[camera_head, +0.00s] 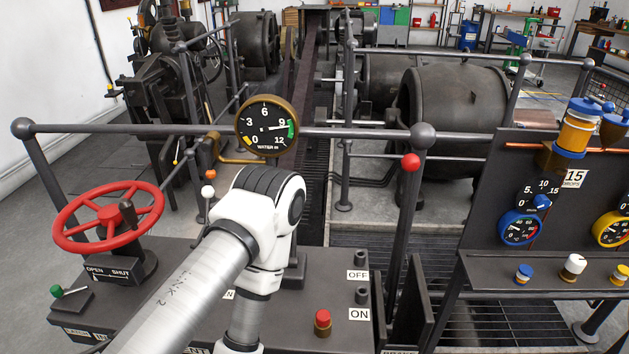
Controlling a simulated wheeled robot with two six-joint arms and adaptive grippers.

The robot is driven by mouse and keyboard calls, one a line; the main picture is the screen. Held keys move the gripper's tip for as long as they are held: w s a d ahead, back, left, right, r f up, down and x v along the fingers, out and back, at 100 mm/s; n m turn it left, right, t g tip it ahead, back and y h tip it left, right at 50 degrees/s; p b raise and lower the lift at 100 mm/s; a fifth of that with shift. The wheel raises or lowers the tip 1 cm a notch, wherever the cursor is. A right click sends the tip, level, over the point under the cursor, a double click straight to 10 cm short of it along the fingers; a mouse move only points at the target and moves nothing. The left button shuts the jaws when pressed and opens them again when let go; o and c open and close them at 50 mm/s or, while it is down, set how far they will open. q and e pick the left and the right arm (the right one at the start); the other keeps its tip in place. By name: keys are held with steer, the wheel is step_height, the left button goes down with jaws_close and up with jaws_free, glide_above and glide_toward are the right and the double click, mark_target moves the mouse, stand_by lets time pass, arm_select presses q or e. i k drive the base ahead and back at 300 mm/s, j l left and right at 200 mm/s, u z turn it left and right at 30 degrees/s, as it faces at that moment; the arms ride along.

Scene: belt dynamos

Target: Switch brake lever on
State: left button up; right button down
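A tall dark lever with a red ball knob (410,162) stands upright right of centre, beside the rail post. Its shaft runs down towards a slotted dark housing. A partly cut-off label (400,351) at the bottom edge seems to read BRAKE. An OFF label (358,275) and an ON label (359,314) lie on the console left of the shaft; I cannot tell whether they belong to this lever. One of my arms comes in from the lower left, bends at the centre and runs down out of the picture. Neither gripper shows.
A red handwheel (108,217) stands at the left, with a green-knobbed lever (56,291) below it. A round gauge (266,127) sits on the horizontal rail. A red button (322,318) is on the console. A dark instrument panel (490,205) stands at the right.

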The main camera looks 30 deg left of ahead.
mark_target(410, 162)
steer(key=i+l+u, duration=0.15)
steer(key=l+u, duration=1.1)
steer(key=l, duration=0.2)
